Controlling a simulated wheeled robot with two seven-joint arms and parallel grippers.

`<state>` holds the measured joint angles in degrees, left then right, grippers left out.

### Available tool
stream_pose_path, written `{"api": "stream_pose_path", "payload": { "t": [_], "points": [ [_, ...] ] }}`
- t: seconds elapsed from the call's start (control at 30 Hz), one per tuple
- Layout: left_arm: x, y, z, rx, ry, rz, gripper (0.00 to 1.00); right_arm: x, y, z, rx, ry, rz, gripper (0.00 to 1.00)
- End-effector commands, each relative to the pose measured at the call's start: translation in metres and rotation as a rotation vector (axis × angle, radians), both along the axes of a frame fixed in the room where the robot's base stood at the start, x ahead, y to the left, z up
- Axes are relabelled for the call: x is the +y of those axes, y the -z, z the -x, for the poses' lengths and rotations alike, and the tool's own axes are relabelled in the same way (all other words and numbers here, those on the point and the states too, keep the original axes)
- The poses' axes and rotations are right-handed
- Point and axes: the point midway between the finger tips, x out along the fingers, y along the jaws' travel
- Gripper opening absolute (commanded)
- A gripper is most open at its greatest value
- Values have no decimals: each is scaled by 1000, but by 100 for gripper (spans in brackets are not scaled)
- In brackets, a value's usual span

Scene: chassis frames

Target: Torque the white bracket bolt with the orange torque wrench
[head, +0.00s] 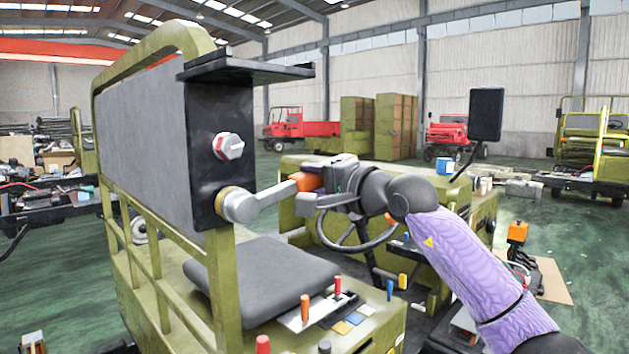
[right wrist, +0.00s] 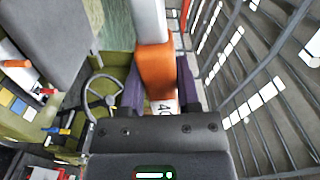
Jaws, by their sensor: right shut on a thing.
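The orange torque wrench (head: 307,182) has a grey shaft and a round grey head (head: 240,205). The head is at the lower part of the black bracket (head: 204,133), over a yellowish ring, and hides what is under it. A whitish hex bolt (head: 232,147) with a red collar sits bare above it on the same bracket. My right gripper (head: 325,187) is shut on the wrench's orange handle, also seen in the right wrist view (right wrist: 156,72) between both fingers (right wrist: 160,88). My left gripper is not in view.
The bracket is on a green frame with a grey panel (head: 140,130). Below are a dark seat (head: 262,278) and a lever console (head: 335,312). A steering wheel (head: 345,238) is behind my gripper. A black flat panel on a stalk (head: 486,114) stands at right.

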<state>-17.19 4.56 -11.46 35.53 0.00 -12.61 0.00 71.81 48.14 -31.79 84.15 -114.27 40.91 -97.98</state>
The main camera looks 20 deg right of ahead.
Motion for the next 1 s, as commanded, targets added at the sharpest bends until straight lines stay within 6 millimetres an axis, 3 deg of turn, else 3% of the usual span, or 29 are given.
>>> {"api": "stream_pose_path", "payload": {
  "t": [0.4, 1.0],
  "points": [
    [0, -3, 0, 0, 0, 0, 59, 0, -4, 1, -15, 0, 31, 0],
    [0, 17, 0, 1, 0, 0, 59, -10, -4, 28, -14, 1, 30, 0]
  ]
}}
